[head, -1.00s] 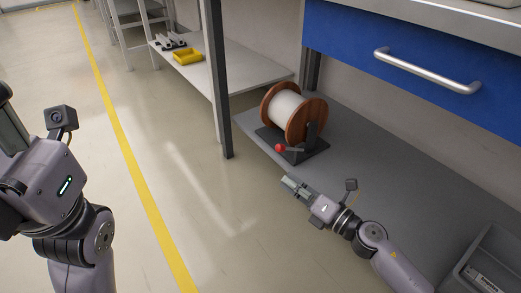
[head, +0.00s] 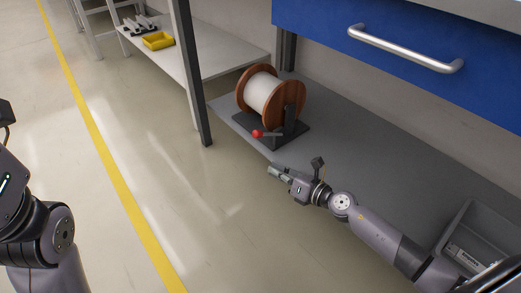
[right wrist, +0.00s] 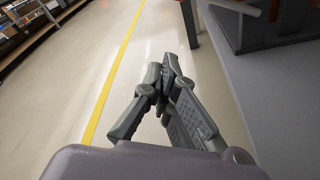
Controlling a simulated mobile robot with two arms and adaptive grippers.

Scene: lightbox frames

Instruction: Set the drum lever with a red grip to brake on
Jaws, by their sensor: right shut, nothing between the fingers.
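The drum (head: 262,92), white between two brown flanges, sits on a dark base plate on the low grey shelf in the head view. Its lever (head: 272,134) is a short metal bar, and its red grip (head: 257,133) points left toward the shelf's front edge. My right gripper (head: 272,171) is shut and empty, in front of the shelf edge, below the red grip in the picture and apart from it. In the right wrist view its fingertips (right wrist: 167,66) meet; the dark base (right wrist: 262,28) shows at top right. My left gripper is out of view.
The grey shelf (head: 345,170) runs under a blue drawer (head: 400,40) with a metal handle. A dark post (head: 192,80) stands left of the drum. A grey bin (head: 480,225) is at lower right. A yellow tray (head: 157,40) lies farther back. The floor at left is clear.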

